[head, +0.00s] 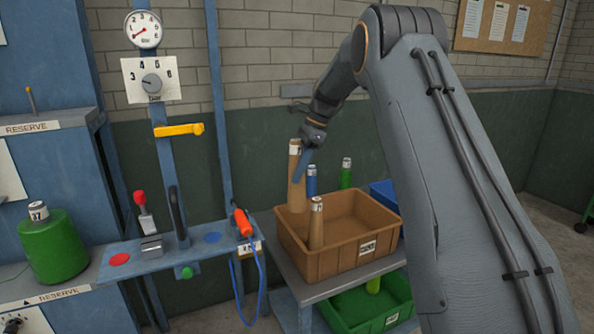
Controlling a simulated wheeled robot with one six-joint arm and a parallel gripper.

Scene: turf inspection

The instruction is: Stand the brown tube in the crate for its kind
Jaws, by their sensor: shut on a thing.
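My gripper (303,150) is shut on a brown tube (296,185) near its upper end. The tube is roughly upright, tapers slightly and has a pale labelled top. Its lower end is over or just inside the left part of the brown crate (317,262); I cannot tell whether it touches the floor. A second brown tube (316,228) stands in the front left of that crate, its top above the rim. The crate has a white label on its front and its right half looks empty.
A blue tube (311,181) and a green tube (346,174) show behind the crate. A blue crate (385,193) is partly hidden by my arm. A green crate (352,321) sits below. At left are a tool shelf (150,258) and a green spool (52,247).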

